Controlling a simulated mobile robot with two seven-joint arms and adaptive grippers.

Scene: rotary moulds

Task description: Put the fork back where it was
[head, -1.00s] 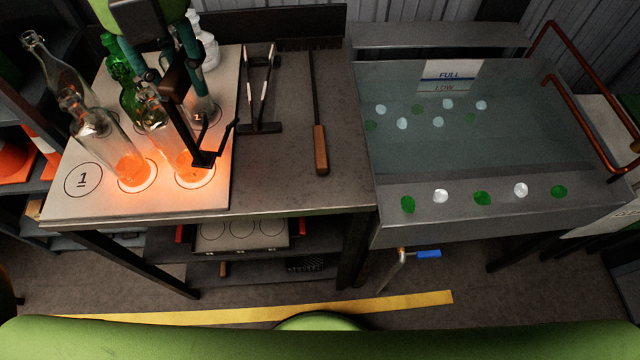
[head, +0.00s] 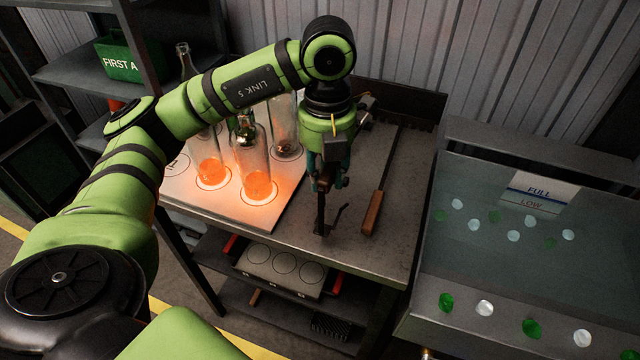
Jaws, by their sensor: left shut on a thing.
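My left gripper (head: 328,182) points down over the grey bench, right of the pale board. It is shut on the fork (head: 321,212), a dark thin tool whose bent lower end shows below the fingers. The fork's lower end is close above the bench top or touching it; I cannot tell which. The gripper and wrist hide the fork's upper part and most of the dark stand behind. My right gripper is not in view.
Glowing bottles (head: 255,165) stand on the pale board (head: 285,218). A wooden-handled rod (head: 372,212) lies on the bench (head: 385,250) just right of the gripper. A water tank (head: 500,260) stands further right. A lower shelf holds a tray (head: 280,272).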

